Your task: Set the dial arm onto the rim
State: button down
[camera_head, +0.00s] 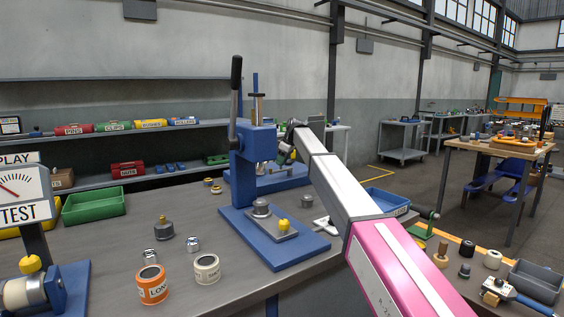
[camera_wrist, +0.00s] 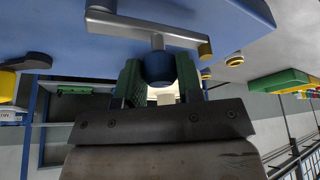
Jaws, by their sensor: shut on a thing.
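My gripper (camera_wrist: 159,80) has green fingers, shut on a blue round knob (camera_wrist: 158,67). A short stem joins the knob to a grey metal bar with a brass-coloured tip (camera_wrist: 205,50); this looks like the dial arm (camera_wrist: 150,33). A large blue surface (camera_wrist: 50,30) lies close behind the bar. I cannot tell whether bar and surface touch, or which edge is the rim. In the head view my gripper (camera_head: 286,152) is beside the blue press (camera_head: 240,160), near another blue base (camera_head: 280,181); the held part is hard to make out there.
The press base (camera_head: 272,248) carries a grey plate with a yellow knob (camera_head: 283,225). An orange can (camera_head: 152,285) and a pale can (camera_head: 207,269) stand at the front. A green bin (camera_head: 93,206) and a gauge sign (camera_head: 20,195) are left. A blue tray (camera_head: 386,201) is right.

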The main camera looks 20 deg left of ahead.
jog(key=m, duration=0.1)
jog(key=w+a+m+t, duration=0.1)
jog(key=m, duration=0.1)
jog(key=shift+a, duration=0.1)
jog(key=shift+w+a+m+t+h, duration=0.2)
jog(key=shift+w+m+t, duration=0.1)
jog(key=shift+m, duration=0.45)
jog(key=shift+w+a+m+t+h, duration=0.2)
jog(key=shift+w+m+t, duration=0.1)
jog(key=shift+m, duration=0.5)
jog(key=shift+w+a+m+t+h, duration=0.1)
jog(key=shift+w+m+t+h, duration=0.15)
jog(key=shift+m, duration=0.5)
jog(key=c, duration=0.8)
grip_release()
jog(key=v, duration=1)
jog(key=shift+s+d+r, duration=0.1)
jog(key=shift+r, duration=0.3)
